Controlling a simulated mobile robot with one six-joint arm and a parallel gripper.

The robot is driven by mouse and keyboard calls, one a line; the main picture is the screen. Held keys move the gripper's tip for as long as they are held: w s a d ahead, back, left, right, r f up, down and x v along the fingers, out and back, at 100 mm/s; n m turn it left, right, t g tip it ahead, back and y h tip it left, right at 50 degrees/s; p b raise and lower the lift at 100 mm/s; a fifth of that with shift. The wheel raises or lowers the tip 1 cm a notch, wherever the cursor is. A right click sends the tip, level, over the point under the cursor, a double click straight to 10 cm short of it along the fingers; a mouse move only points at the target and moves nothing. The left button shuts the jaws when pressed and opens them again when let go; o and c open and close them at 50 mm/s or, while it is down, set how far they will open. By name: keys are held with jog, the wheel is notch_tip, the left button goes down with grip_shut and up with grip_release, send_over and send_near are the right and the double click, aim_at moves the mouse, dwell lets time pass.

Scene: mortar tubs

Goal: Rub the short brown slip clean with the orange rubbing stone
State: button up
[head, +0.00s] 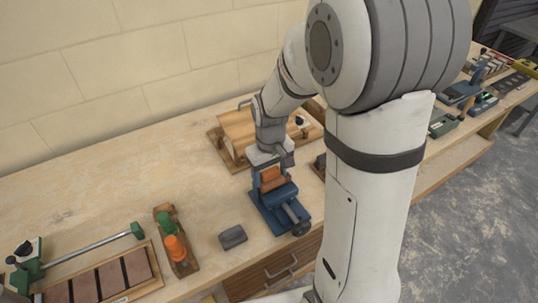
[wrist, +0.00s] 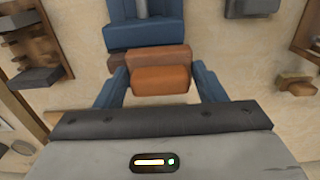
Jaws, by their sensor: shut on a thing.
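My gripper (wrist: 162,84) has its two blue fingers on either side of the orange rubbing stone (wrist: 160,80) and is shut on it. In the head view my gripper (head: 270,172) is over the blue vise (head: 283,208), with the orange stone (head: 271,177) low between the fingers. The short brown slip (wrist: 150,57) lies across the jaws of the vise, which also shows in the wrist view (wrist: 143,34). The stone is right against or just above the slip's near edge; I cannot tell whether they touch. The slip's underside is hidden.
A dark grey block (head: 232,237) lies left of the vise. A wooden tray (head: 184,266) with green and orange pieces stands farther left, beside a rack of brown strips (head: 112,277). A wooden box (head: 237,126) stands behind. Bare bench lies at the back left.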

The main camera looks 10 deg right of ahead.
jog(key=shift+w+d, duration=0.2)
jog(key=shift+d, duration=0.45)
jog(key=shift+w+d, duration=0.2)
jog(key=shift+d, duration=0.4)
jog(key=shift+w+d+r, duration=0.1)
jog(key=shift+w+d, duration=0.05)
jog(key=shift+d, duration=0.5)
jog(key=shift+a, duration=0.35)
jog(key=shift+s+a, duration=0.4)
jog(key=shift+a, duration=0.35)
jog(key=shift+s+a, duration=0.1)
jog(key=shift+a, duration=0.65)
jog(key=shift+a+r+p, duration=0.1)
jog(key=shift+r+p, duration=0.15)
jog(key=shift+p, duration=0.2)
notch_tip(320, 180, up, 2)
jog(key=shift+a+r+p, duration=0.1)
jog(key=shift+r+p, duration=0.05)
jog(key=shift+p, duration=0.15)
jog(key=shift+s+r+p, duration=0.1)
jog(key=shift+r+p, duration=0.4)
jog(key=shift+r, duration=0.1)
jog(key=shift+r+p, duration=1.5)
jog(key=shift+r, duration=0.6)
jog(key=shift+f, duration=0.1)
